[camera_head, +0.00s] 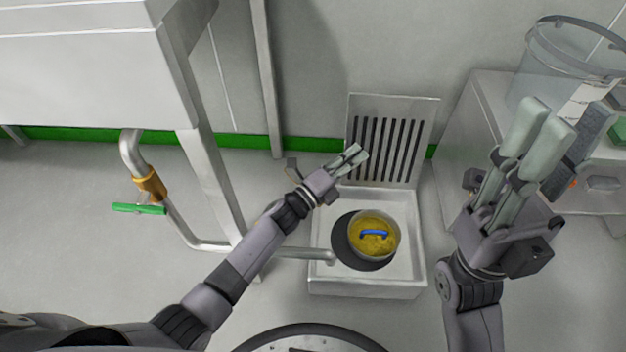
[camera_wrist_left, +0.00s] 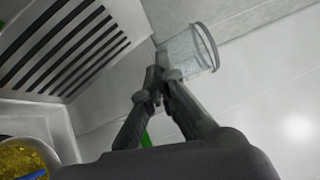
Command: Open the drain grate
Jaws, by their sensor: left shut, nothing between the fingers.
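The drain grate (camera_head: 384,148) is a metal plate with dark slots. It stands raised, nearly upright, at the back edge of the white drain basin (camera_head: 365,288). Its slotted plate also shows at upper left in the left wrist view (camera_wrist_left: 62,45). The basin is uncovered, and its dark round drain opening (camera_head: 343,250) is visible. My left gripper (camera_head: 357,154) is shut and empty, just in front of the grate's left side; whether it touches cannot be told. My right gripper (camera_head: 546,122) is raised at right, away from the grate; its finger gap is unclear.
A yellow-filled round container (camera_head: 383,222) with a blue handle sits in the basin, partly over the drain opening. A pipe (camera_head: 300,254) runs to the basin from the left. A cabinet (camera_head: 460,110) with a clear vessel (camera_head: 560,65) stands right. A green-handled valve (camera_head: 140,208) is left.

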